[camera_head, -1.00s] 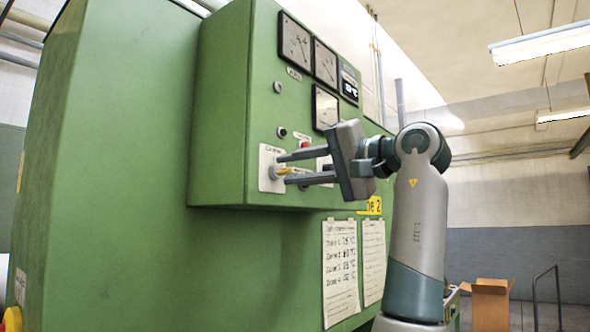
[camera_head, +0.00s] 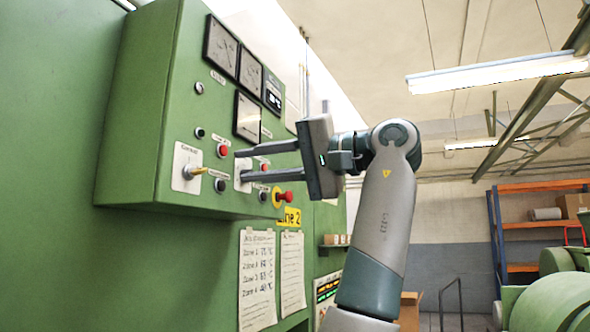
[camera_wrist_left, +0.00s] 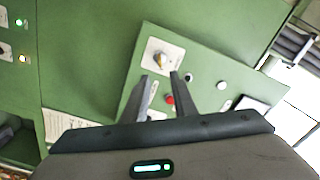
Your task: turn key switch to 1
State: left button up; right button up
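The key switch is a white plate (camera_head: 184,160) at the lower left of the green control box, with a yellow key (camera_head: 199,172) sticking out. Its key also shows in the wrist view (camera_wrist_left: 159,63), beyond the fingertips. The position markings are too small to read. My left gripper (camera_head: 238,165) is open and empty, its two fingers apart. The fingers point at the panel to the right of the key switch, over a second white plate. In the wrist view the fingertips (camera_wrist_left: 162,77) are just short of the key's plate, clear of the key. My right gripper is not in view.
A red button (camera_head: 222,151), a dark knob (camera_head: 220,185) and a red emergency stop (camera_head: 284,196) sit near the fingers. Gauges (camera_head: 221,46) fill the upper panel. Paper sheets (camera_head: 257,280) hang below. Open room lies to the right.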

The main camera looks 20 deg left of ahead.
pick_arm(q)
jog(key=d+b, duration=0.1)
jog(key=d, duration=0.6)
jog(key=shift+s+d, duration=0.3)
jog(key=shift+d, duration=0.05)
